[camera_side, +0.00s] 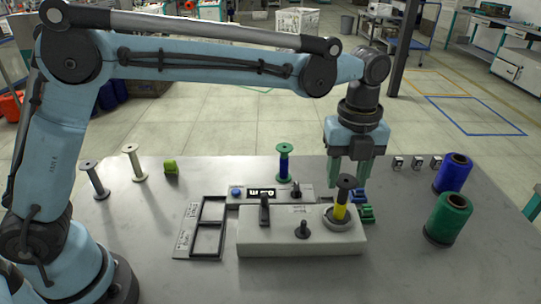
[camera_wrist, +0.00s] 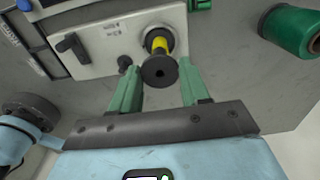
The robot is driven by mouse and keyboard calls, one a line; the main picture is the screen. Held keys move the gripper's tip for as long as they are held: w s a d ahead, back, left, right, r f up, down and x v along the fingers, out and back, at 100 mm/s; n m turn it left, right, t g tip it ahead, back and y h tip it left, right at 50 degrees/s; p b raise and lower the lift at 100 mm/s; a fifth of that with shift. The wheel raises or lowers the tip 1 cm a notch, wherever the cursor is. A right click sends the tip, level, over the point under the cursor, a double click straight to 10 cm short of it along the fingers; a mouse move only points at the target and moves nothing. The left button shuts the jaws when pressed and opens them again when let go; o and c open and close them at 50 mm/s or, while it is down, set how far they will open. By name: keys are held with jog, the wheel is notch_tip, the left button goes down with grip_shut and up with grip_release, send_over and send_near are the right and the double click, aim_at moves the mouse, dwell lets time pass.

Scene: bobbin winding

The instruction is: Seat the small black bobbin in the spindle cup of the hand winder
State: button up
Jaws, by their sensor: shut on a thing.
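The small black bobbin (camera_side: 341,212), with black flanges and yellow thread, stands slightly tilted at the spindle cup (camera_side: 357,220) on the right of the hand winder (camera_side: 275,240). Its lower end is at the cup's ring; I cannot tell how deep it sits. In the wrist view the bobbin (camera_wrist: 159,72) shows its round flange toward me, with the cup (camera_wrist: 150,33) behind it. My gripper (camera_side: 349,182) points down over the cup, its green fingers on either side of the bobbin's upper part. In the wrist view my gripper (camera_wrist: 157,68) is shut on it.
A blue-thread bobbin (camera_side: 285,166) stands behind the winder. Large blue (camera_side: 454,173) and green (camera_side: 448,218) spools stand at right. A lever (camera_side: 264,210) and a knob (camera_side: 302,229) rise from the winder. A frame tray (camera_side: 207,228) lies left.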

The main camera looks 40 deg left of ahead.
jog(key=o, duration=0.9)
jog(key=shift+c, duration=0.2)
jog(key=shift+r, duration=3.55)
